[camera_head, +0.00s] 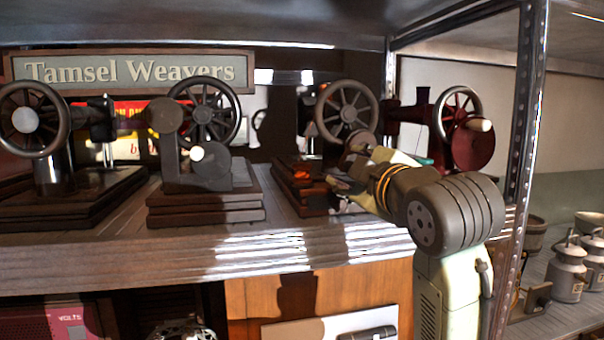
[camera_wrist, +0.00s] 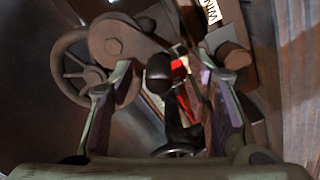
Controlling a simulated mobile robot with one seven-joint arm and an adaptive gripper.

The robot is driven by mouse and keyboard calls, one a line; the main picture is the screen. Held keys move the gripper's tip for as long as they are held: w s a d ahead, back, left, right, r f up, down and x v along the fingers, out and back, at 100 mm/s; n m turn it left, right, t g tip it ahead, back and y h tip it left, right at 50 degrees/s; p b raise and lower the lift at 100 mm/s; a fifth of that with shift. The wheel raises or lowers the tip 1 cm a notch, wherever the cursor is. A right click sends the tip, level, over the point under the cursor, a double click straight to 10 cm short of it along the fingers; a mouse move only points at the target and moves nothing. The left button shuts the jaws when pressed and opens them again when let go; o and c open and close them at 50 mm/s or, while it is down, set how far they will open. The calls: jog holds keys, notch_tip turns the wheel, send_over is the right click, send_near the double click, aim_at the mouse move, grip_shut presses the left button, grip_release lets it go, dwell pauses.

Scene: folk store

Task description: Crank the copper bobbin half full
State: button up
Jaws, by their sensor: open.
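A dark winding machine with a spoked wheel (camera_head: 347,110) stands on a wooden base on the shelf, in the middle right of the head view. My gripper (camera_head: 345,170) is at this machine, and my arm partly hides it. In the wrist view, my gripper (camera_wrist: 160,85) is open, with one finger on each side of a dark rounded knob (camera_wrist: 159,68). I cannot tell whether the fingers touch it. A brown crank-like plate (camera_wrist: 116,42) and the spoked wheel (camera_wrist: 72,68) show at upper left. I cannot make out the copper bobbin for certain.
Two similar dark machines (camera_head: 30,118) (camera_head: 203,115) stand to the left and a dark red one (camera_head: 470,145) to the right. A metal post (camera_head: 522,130) rises right of my arm. A "Tamsel Weavers" sign (camera_head: 130,72) hangs behind. The shelf's front edge (camera_head: 150,255) is clear.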

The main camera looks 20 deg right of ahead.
jog(key=shift+r, duration=0.1)
dwell(0.3)
jog(key=s, duration=0.9)
jog(key=shift+a+b, duration=0.15)
jog(key=shift+b, duration=0.15)
jog(key=shift+s, duration=0.15)
dwell(0.3)
